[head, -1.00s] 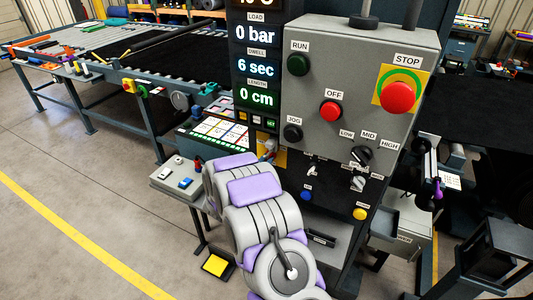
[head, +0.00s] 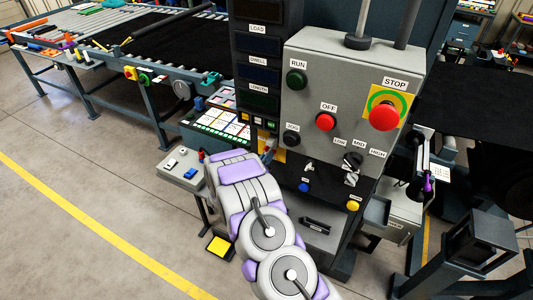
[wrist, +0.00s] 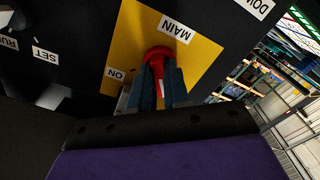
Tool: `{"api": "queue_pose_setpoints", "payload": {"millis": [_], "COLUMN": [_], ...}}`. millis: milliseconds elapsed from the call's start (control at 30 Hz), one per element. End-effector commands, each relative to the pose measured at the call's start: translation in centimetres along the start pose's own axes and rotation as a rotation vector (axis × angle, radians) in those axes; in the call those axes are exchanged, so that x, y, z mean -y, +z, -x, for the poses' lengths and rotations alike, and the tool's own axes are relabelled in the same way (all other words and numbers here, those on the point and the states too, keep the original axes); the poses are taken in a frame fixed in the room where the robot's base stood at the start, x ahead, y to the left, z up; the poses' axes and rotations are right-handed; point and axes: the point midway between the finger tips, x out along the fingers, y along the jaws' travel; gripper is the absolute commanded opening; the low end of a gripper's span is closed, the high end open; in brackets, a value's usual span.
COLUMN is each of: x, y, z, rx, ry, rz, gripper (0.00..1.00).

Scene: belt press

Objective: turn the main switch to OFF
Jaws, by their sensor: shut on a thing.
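In the wrist view the main switch (wrist: 158,52) is a red knob on a yellow plate (wrist: 200,62). My gripper (wrist: 163,78) is shut on the red knob, with one dark blue finger on each side. A white mark shows on the knob between the fingers. No OFF label for this switch shows in the wrist view. In the head view my arm reaches the left side of the control cabinet and mostly hides the switch.
The display column (head: 258,73) is dark. A small grey box (head: 181,172) stands left of my arm. Open floor lies further left.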

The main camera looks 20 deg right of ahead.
Motion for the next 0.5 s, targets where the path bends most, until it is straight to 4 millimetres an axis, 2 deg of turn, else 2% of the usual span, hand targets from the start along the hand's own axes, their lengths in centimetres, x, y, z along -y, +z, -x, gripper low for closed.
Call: {"api": "queue_pose_setpoints", "payload": {"millis": [200,500], "x": [0.19,0.28], "y": [0.11,0.10], "z": [0.12,0.11], "rx": [0.002,0.001], "ry": [-0.006,-0.007], "rz": [0.110,0.169], "gripper": [0.00,0.00]}}
